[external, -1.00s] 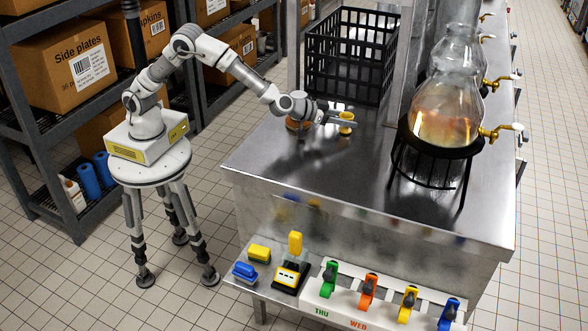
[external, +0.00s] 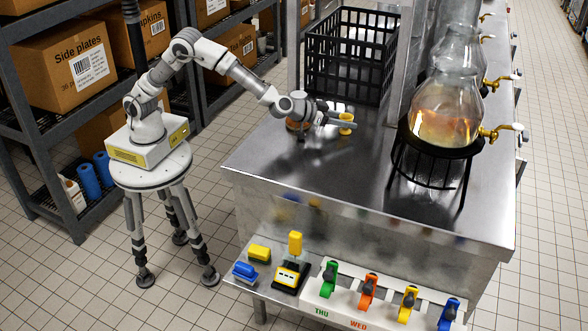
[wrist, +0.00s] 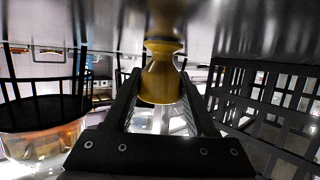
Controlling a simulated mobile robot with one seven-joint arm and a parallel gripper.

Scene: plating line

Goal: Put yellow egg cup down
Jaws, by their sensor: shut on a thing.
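The yellow egg cup (external: 346,117) is between the fingers of my gripper (external: 349,124), above the steel counter (external: 300,165) near its back-left part. In the wrist view, my gripper (wrist: 160,82) is shut on the egg cup (wrist: 160,76), one dark finger on each side. That view is upside down, with the counter (wrist: 235,25) at the top. The foot of the cup is close to the counter and its reflection; I cannot tell whether it touches.
A black crate (external: 307,60) stands behind the gripper. A glass flask (external: 446,112) on a black stand (external: 468,150) is to the right. An orange round thing (external: 292,125) is partly hidden by my wrist. The front of the counter is clear.

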